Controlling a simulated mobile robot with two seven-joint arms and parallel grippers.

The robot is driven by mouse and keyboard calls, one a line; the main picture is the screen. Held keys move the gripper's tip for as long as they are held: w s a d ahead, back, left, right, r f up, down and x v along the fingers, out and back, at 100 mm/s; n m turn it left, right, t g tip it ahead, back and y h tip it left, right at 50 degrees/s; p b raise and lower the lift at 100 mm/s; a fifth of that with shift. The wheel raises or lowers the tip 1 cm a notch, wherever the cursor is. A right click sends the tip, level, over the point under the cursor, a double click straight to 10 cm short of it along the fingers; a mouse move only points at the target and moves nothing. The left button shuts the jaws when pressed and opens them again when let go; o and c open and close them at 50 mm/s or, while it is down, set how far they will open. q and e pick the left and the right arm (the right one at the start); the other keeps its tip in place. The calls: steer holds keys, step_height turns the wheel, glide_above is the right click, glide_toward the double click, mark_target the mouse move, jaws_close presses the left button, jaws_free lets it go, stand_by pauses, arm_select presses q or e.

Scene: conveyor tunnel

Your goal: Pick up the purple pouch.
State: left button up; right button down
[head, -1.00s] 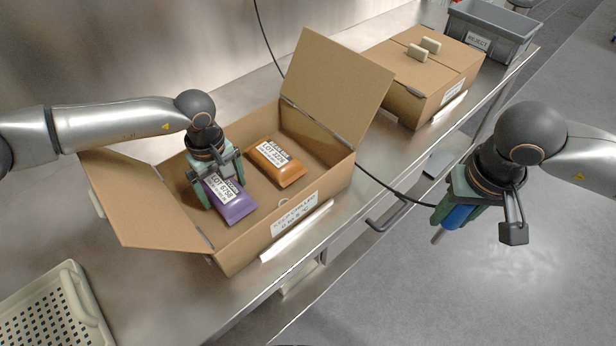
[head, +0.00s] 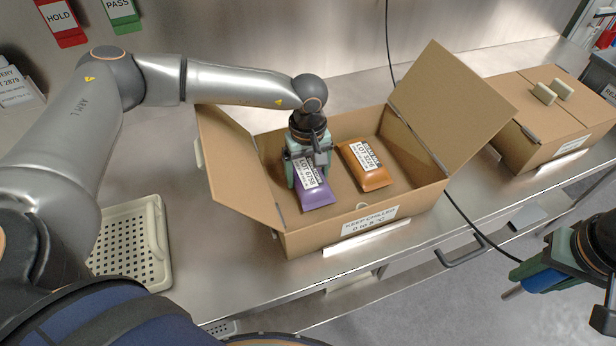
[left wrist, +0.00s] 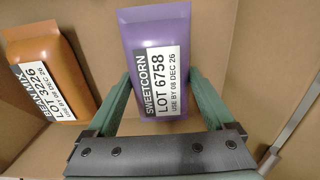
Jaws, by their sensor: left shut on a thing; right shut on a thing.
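The purple pouch (head: 317,198), with a white label reading LOT 6758, is inside the open cardboard box (head: 300,243). My left gripper (head: 306,174) reaches down into the box and is shut on the pouch. In the left wrist view, the green fingers of my left gripper (left wrist: 160,88) stand at both long sides of the purple pouch (left wrist: 155,28), which is labelled SWEETCORN. I cannot tell whether the pouch touches the box floor. My right gripper (head: 538,272) is shut on a blue cylinder-like thing (head: 543,281) at the right edge, away from the box.
An orange pouch (head: 366,167) lies beside the purple one; it also shows in the left wrist view (left wrist: 47,65). The box's flaps stand open at left and right. A second, closed box (head: 548,112) is at right. A pale perforated tray (head: 157,262) is at left.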

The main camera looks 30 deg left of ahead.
mark_target(308, 172)
arm_select(q)
steer(key=shift+r, duration=0.15)
step_height(308, 172, up, 10)
steer(key=shift+f+b, duration=0.1)
steer(key=shift+b, duration=0.65)
steer(key=o, duration=1)
jaws_close()
